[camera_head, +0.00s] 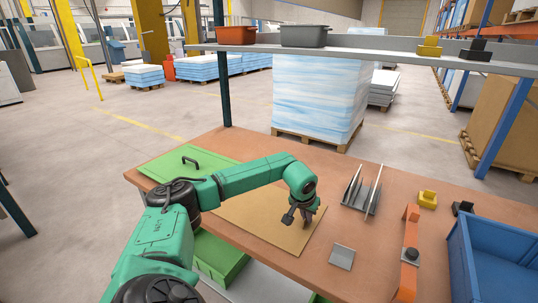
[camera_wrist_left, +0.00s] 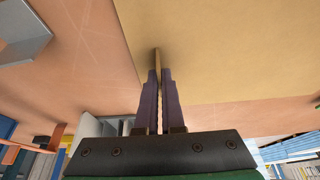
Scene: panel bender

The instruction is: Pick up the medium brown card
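My left gripper (camera_head: 298,216) points down over the right part of a large flat tan-brown sheet (camera_head: 255,215) on the table. In the left wrist view its two dark fingers (camera_wrist_left: 158,85) are close together. A thin brown card (camera_wrist_left: 157,55) shows edge-on between them and sticks out past the fingertips. The fingers look shut on it; its broad face does not show there. Behind the fingertips the large sheet (camera_wrist_left: 230,50) lies flat, with one corner near the fingers. My right gripper is not in view.
On the brown table (camera_head: 335,220), a rack (camera_head: 361,190) with upright panels stands right of the gripper. A small grey plate (camera_head: 342,256), an orange bar (camera_head: 410,250) and a blue bin (camera_head: 490,255) are farther right. A green board (camera_head: 185,163) lies left. A shelf (camera_head: 350,43) hangs behind.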

